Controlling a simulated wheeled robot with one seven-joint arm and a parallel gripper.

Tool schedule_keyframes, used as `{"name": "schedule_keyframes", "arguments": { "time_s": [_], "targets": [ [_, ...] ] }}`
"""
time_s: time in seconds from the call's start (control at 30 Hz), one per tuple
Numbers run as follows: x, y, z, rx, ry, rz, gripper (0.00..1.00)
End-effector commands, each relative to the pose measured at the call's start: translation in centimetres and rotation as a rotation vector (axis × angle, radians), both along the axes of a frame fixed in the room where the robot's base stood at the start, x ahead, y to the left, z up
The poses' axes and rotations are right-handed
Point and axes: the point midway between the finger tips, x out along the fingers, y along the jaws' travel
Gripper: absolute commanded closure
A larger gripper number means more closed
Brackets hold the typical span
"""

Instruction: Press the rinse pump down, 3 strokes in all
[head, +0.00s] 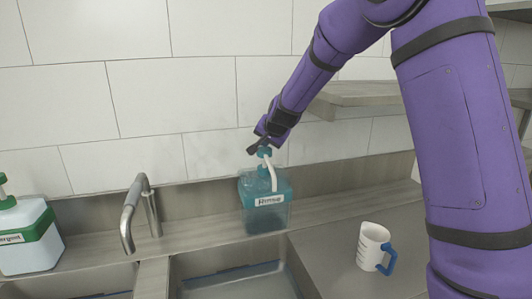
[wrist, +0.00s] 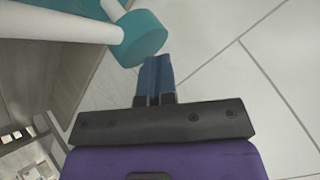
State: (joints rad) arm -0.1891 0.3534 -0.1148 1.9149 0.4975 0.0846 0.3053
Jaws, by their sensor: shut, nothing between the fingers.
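The rinse pump bottle (head: 265,215) is a teal container labelled "Rinse", upright on the ledge behind the sinks. Its teal pump head (head: 265,152) with a white spout is at the top. My gripper (head: 254,148) is shut and empty, at the pump head in the head view. In the wrist view the shut fingers (wrist: 155,76) are close beside the round teal pump head (wrist: 144,38). I cannot tell whether they touch it. The white spout (wrist: 60,22) extends left from the head there.
A white and green detergent bottle (head: 28,238) stands at the far left. A metal faucet (head: 133,212) rises between it and the rinse bottle. A white cup with a blue handle (head: 371,246) stands on the counter at right. A shelf (head: 350,93) juts out at upper right.

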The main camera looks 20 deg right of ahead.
Motion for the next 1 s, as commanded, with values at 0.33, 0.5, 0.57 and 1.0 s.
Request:
{"name": "schedule_keyframes", "arguments": {
  "time_s": [0.33,0.5,0.57,1.0],
  "targets": [
    [-0.03,0.01,-0.64,0.0,0.002,0.001,1.0],
    [-0.03,0.0,-0.71,0.0,0.003,0.0,1.0],
    [-0.03,0.0,-0.76,0.0,0.003,0.0,1.0],
    [-0.03,-0.02,-1.23,0.0,0.003,0.0,1.0]
  ]
}}
